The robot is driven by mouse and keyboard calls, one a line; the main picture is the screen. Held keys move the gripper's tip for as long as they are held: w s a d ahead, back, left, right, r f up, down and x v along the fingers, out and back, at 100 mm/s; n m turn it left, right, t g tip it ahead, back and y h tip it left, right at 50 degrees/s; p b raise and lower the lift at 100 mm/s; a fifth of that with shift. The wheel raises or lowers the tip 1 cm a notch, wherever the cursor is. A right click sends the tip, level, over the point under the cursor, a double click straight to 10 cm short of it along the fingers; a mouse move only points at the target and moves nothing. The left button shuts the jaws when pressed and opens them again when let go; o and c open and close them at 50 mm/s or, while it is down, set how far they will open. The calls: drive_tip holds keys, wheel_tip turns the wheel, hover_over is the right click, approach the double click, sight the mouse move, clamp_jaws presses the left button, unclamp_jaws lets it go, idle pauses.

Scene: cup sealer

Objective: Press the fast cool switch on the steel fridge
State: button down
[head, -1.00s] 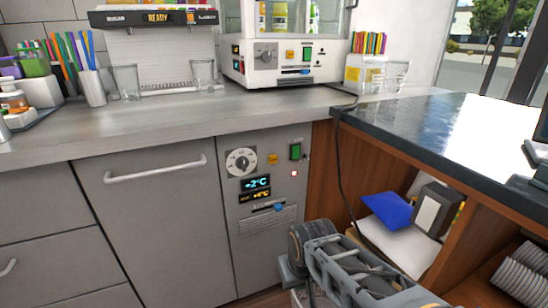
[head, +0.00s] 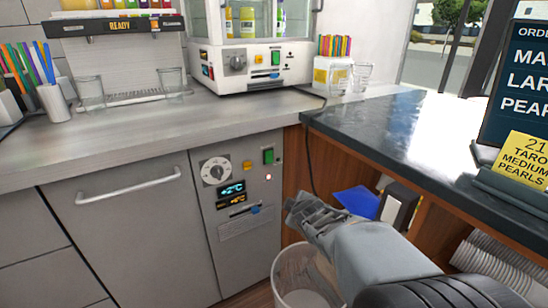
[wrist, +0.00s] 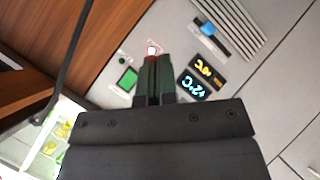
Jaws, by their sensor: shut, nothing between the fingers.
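The steel fridge (head: 250,257) has a control panel at the top of its front. My gripper (head: 291,204) is shut and empty, apart from the panel. The yellow button is hidden there.
The steel counter (head: 130,131) overhangs the fridge front. A wooden cabinet wall (head: 300,165) and dark countertop (head: 400,130) stand to the right. A black cable (head: 310,160) hangs beside the panel. A bin (head: 282,275) stands below my gripper. The space before the panel is clear.

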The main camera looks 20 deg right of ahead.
wheel_tip(320, 180, up, 7)
drive_tip(key=w+d+n+t+y+p, duration=0.1)
drive_tip(key=n+t+y, duration=0.4)
drive_tip(key=n, duration=0.5)
drive_tip(key=shift+w+d+f+n+p, duration=0.2)
drive_tip(key=shift+w+d+n+p, duration=0.15)
drive_tip(key=shift+w+p, duration=0.5)
drive_tip(key=b, duration=0.2)
approach(270, 162)
drive_tip(key=w, duration=0.3)
drive_tip(key=w+f, duration=0.1)
drive_tip(key=w, duration=0.1)
drive_tip(key=shift+w+a, duration=0.15)
drive_tip(key=shift+a, duration=0.15)
drive_tip(key=shift+w+a, duration=0.1)
drive_tip(key=shift+w, duration=0.95)
drive_tip(key=shift+f+b, duration=0.2)
drive_tip(key=shift+b, duration=0.25)
